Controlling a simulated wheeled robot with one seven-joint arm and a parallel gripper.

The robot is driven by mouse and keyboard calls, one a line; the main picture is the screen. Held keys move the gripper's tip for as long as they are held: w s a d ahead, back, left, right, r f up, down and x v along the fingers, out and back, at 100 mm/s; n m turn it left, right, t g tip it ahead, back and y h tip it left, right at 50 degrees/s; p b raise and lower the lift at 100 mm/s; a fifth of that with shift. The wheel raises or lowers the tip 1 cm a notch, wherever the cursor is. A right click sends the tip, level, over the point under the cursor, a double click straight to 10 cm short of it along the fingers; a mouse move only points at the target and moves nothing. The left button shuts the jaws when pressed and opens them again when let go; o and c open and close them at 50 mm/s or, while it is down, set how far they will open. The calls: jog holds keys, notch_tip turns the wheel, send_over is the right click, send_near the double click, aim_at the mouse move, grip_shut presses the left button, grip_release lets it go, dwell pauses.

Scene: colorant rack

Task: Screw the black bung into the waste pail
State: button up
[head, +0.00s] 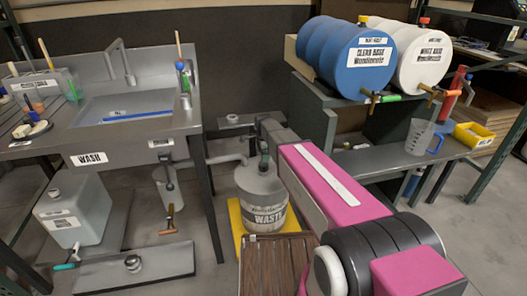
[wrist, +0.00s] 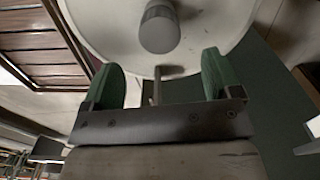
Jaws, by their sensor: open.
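The waste pail (head: 262,208) is a pale grey tub with a "WASTE" label, standing on a yellow base on the floor. Its round pale top also shows in the wrist view (wrist: 105,25). A short grey cylinder (wrist: 160,30) stands on that top; I cannot tell whether it is the pail's neck or the bung. My gripper (wrist: 163,78) is open, with green fingers apart and a thin grey piece showing between them. The cylinder is beyond the fingertips, apart from them. In the head view my gripper (head: 263,163) is at the pail's top, partly hidden by my arm. No clearly black bung shows.
A brown slatted platform (head: 272,262) lies in front of the pail. The wash sink (head: 125,115) is at left, with a grey jug (head: 72,220) below it. A bench with blue (head: 352,58) and white drums (head: 418,60) stands at right.

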aim_at(263, 168)
notch_tip(263, 168, down, 9)
jog(key=shift+f, duration=0.2)
dwell(0.4)
jog(key=c, duration=1)
jog(key=o, duration=0.8)
jog(key=n, duration=0.7)
